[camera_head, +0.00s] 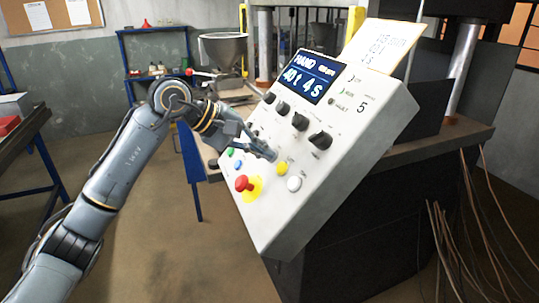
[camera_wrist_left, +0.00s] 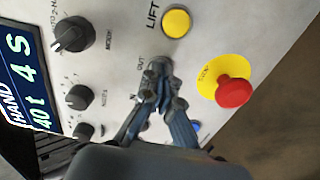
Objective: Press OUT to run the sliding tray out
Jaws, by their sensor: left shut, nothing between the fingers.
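The slanted white control panel (camera_head: 335,150) fills the middle of the head view. My left gripper (camera_head: 272,155) comes in from the left and is shut and empty, its fingertips at the panel face. In the left wrist view the closed fingertips (camera_wrist_left: 158,72) are right beside the printed OUT label (camera_wrist_left: 140,63). The OUT button itself is hidden behind the fingers. I cannot tell whether the tips touch it. An IN label (camera_wrist_left: 132,97) is partly visible left of the fingers. The sliding tray cannot be made out. My right gripper is not in view.
A red mushroom button (camera_wrist_left: 234,92) on a yellow disc sits close right of the fingertips. The yellow LIFT button (camera_wrist_left: 176,22), a blue button (camera_wrist_left: 196,127) and black knobs (camera_wrist_left: 73,34) are nearby. The display (camera_head: 308,78) is lit.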

